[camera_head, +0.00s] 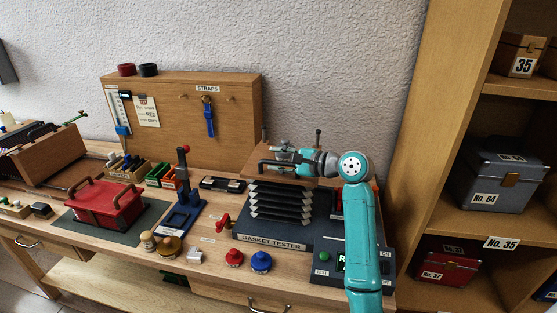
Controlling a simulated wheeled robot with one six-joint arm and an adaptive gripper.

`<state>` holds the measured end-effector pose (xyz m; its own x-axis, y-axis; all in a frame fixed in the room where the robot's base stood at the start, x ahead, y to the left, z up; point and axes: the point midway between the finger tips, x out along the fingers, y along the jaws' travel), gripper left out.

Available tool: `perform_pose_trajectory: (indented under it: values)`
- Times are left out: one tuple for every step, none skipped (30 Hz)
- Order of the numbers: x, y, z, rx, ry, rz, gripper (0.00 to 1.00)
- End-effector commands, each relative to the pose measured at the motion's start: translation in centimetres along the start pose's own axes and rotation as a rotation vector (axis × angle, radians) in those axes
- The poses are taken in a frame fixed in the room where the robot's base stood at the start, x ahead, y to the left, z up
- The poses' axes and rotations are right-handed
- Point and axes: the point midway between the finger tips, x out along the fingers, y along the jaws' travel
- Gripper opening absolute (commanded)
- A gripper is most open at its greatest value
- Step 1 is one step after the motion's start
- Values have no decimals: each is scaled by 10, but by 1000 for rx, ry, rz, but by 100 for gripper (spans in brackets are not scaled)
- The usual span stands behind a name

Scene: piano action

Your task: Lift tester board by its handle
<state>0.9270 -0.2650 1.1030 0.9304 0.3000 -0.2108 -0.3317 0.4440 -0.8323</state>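The tester board (259,152) is a wooden board on top of the black bellows (281,204) of the gasket tester (270,242). A dark handle (263,166) shows along the board's front side, with its right part close to my gripper and arm. My gripper (280,156) reaches in from the right over the board, its fingers at or just above the handle. The fingers are small and overlap the handle in the picture, so I cannot tell whether they are closed on it. My wrist hides the board's right part.
Two upright posts (318,138) stand behind the board. A wooden strap panel (168,115) stands at the back left. A shelf (425,130) rises close on the right.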

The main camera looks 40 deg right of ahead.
Motion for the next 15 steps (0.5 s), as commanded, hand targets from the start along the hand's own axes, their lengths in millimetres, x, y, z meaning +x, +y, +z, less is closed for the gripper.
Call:
perform_pose_trajectory:
  values:
    - [0, 0, 0, 0, 0, 1, 40]
    - [0, 0, 0, 0, 0, 1, 40]
    - [-1, 0, 0, 1, 1, 0, 40]
    - [-2, 0, -1, 0, 1, 0, 40]
    - [-4, 0, -1, 0, 1, 0, 40]
    - [-7, 0, -1, 0, 1, 0, 40]
    - [-10, 0, -1, 0, 1, 0, 40]
    - [-14, 0, -1, 1, 1, 0, 40]
    - [-21, 0, -2, 0, 3, -1, 40]
    - [-26, 0, -2, 0, 3, -1, 40]
    - [-32, 0, -1, 0, 3, -1, 40]
    - [-40, 0, -2, 1, 3, -1, 40]
    - [-46, 0, -2, 1, 3, -2, 40]
    - [-52, 0, -2, 1, 3, -2, 40]
    - [-61, 0, -2, 1, 4, -2, 40]
